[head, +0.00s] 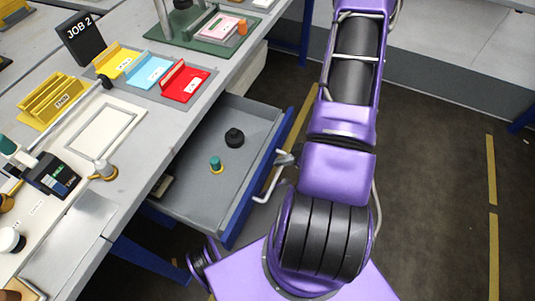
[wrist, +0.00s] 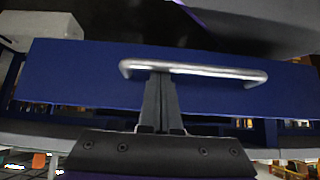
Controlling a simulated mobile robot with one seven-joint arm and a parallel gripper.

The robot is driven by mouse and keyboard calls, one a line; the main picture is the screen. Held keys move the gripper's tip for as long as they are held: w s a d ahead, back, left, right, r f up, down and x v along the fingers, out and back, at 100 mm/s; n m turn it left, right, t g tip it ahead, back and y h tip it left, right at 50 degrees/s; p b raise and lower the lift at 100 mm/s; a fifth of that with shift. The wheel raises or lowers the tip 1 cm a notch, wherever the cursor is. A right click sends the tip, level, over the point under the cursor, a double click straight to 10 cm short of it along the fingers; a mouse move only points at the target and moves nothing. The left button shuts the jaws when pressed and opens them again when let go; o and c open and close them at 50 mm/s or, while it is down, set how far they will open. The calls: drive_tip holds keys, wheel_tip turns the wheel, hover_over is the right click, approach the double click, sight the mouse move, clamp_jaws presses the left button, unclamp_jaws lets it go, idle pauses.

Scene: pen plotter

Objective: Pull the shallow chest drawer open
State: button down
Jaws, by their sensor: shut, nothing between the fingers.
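The shallow drawer (head: 190,205) stands pulled out from under the workbench in the head view, its grey inside showing. Its blue front (wrist: 80,75) fills much of the wrist view. The silver bar handle (wrist: 215,71) runs across that front, and it also shows in the head view (head: 266,188). My gripper (wrist: 160,80) is shut and empty, its two dark fingers together. The fingertips overlap the left half of the handle in the wrist view; I cannot tell whether they touch it.
A black knob-like piece (head: 234,137) and a teal piece (head: 216,164) sit inside the drawer. The bench above holds yellow, blue and red (head: 183,83) trays and a "JOB 2" sign (head: 80,40). Dark floor (head: 430,180) lies clear to the right.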

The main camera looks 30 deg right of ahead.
drive_tip(key=shift+s+d, duration=0.45)
drive_tip(key=shift+s, duration=0.15)
drive_tip(key=p+v, duration=0.3)
drive_tip(key=v, duration=0.9)
